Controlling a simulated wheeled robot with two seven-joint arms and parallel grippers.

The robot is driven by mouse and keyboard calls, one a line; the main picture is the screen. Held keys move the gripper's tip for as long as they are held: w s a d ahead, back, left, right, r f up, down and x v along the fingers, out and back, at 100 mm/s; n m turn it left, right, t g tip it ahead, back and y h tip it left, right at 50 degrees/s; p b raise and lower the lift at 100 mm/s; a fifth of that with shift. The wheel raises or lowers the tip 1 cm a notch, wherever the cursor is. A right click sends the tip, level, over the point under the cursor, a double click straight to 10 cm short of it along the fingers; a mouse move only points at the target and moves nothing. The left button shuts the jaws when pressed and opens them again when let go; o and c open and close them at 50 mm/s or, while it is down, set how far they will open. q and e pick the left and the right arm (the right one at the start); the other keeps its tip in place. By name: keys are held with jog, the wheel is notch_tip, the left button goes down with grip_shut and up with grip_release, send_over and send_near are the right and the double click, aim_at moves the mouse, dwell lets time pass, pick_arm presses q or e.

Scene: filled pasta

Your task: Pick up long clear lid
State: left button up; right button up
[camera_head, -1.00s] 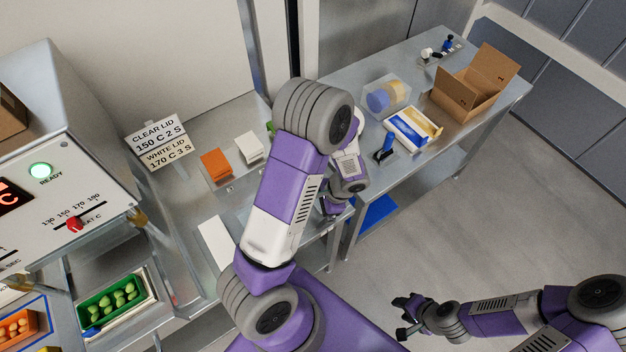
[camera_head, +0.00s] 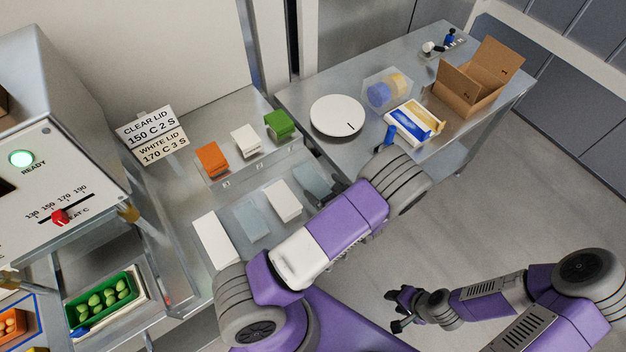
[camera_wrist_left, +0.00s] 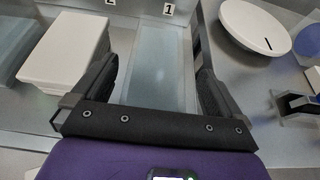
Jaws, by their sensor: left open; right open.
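A long translucent clear lid (camera_head: 311,178) lies at the right end of the row of lids on the metal counter. In the left wrist view this clear lid (camera_wrist_left: 158,75) lies between the fingers of my left gripper (camera_wrist_left: 157,62), which is open and empty. In the head view my left gripper (camera_head: 338,190) is at the lid's right side, largely hidden by my arm. Another clear lid stack (camera_head: 251,221) lies between two white stacks. My right gripper (camera_head: 398,308) is open and empty, low over the floor at the right.
White stacks (camera_head: 283,201) and (camera_head: 211,239) share the row. Orange (camera_head: 211,160), white (camera_head: 246,141) and green (camera_head: 279,125) blocks stand behind it. A round white disc (camera_head: 337,116), clear container (camera_head: 387,92) and cardboard box (camera_head: 475,85) occupy the back table.

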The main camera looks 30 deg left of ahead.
aim_at(317, 187)
pick_arm(q)
jog(key=x, duration=0.3)
jog(key=shift+a+f, duration=0.15)
jog(key=shift+a, duration=0.15)
jog(key=c, duration=0.9)
